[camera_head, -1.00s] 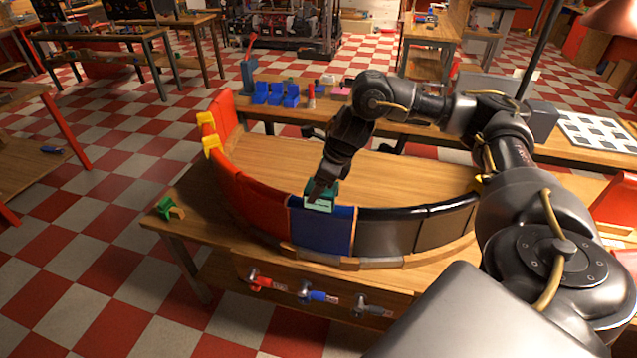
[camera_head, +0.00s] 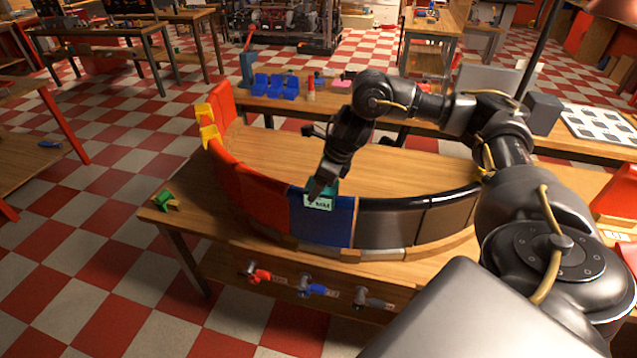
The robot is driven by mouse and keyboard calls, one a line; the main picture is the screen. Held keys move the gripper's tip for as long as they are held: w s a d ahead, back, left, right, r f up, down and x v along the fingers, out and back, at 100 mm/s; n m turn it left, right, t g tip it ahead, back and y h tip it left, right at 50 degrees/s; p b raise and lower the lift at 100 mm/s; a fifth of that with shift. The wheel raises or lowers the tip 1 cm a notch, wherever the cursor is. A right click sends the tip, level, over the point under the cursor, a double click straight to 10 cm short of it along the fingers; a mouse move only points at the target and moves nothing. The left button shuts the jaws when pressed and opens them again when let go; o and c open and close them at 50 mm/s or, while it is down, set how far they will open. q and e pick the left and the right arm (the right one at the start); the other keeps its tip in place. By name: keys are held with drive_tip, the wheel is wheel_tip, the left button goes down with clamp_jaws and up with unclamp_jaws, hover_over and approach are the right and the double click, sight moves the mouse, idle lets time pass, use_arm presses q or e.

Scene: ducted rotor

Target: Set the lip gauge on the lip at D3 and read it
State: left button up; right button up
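The lip gauge (camera_head: 319,202) is a small teal block with a pale display facing me. It sits at the top edge of the blue panel (camera_head: 326,228) in the curved duct wall. The display shows dark marks, too small to read. My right gripper (camera_head: 318,190) reaches down from the right and is at the gauge, its fingers around or against it. The fingertips are small and partly merge with the gauge, but it appears shut on it. My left gripper is not in view.
A green clamp (camera_head: 165,200) lies at the table's left corner. Red, blue and grey-handled tools (camera_head: 316,290) hang at the front. Blue bins (camera_head: 275,86) stand on the rear bench.

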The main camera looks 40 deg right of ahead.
sight(335, 188)
drive_tip(key=shift+f, duration=0.3)
drive_tip(key=o, duration=1.1)
drive_tip(key=shift+r, duration=0.1)
drive_tip(key=shift+s+d+r+b, duration=0.1)
drive_tip(key=shift+r+b, duration=0.2)
drive_tip(key=shift+b, duration=0.05)
drive_tip(key=v, duration=0.4)
drive_tip(key=shift+s+d+r, duration=0.1)
drive_tip(key=shift+r, duration=0.25)
drive_tip(key=p+v, duration=0.1)
drive_tip(key=v, duration=0.4)
drive_tip(key=shift+s+r+p, duration=0.1)
drive_tip(key=shift+p, duration=0.2)
